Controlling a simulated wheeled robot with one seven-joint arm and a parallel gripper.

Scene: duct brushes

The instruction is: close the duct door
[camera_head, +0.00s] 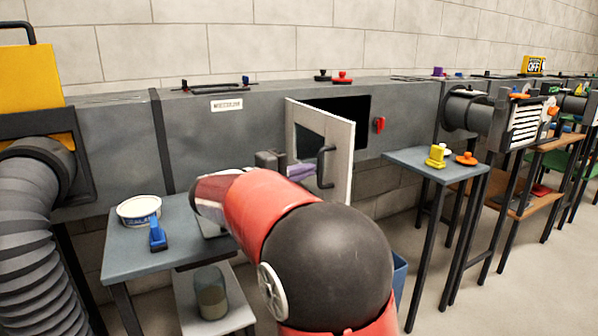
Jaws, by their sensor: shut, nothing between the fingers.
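The duct door (342,150), a pale panel with a dark window and a dark handle (325,166), stands ajar on the grey duct (215,130). Its left edge is at the duct and its right edge swings out toward me. The dark opening (350,107) shows behind it. A red latch (379,124) sits right of the opening. My gripper (304,171) is shut and empty at the door's outer face, left of the handle. My red and black arm partly hides it, and I cannot tell if it touches the door.
A left table holds a white tub (139,210) and a blue brush (157,235). A right table (408,159) holds a yellow object (436,156) and an orange one (466,158). A glass jar (211,293) stands on a low shelf. Open floor lies at right.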

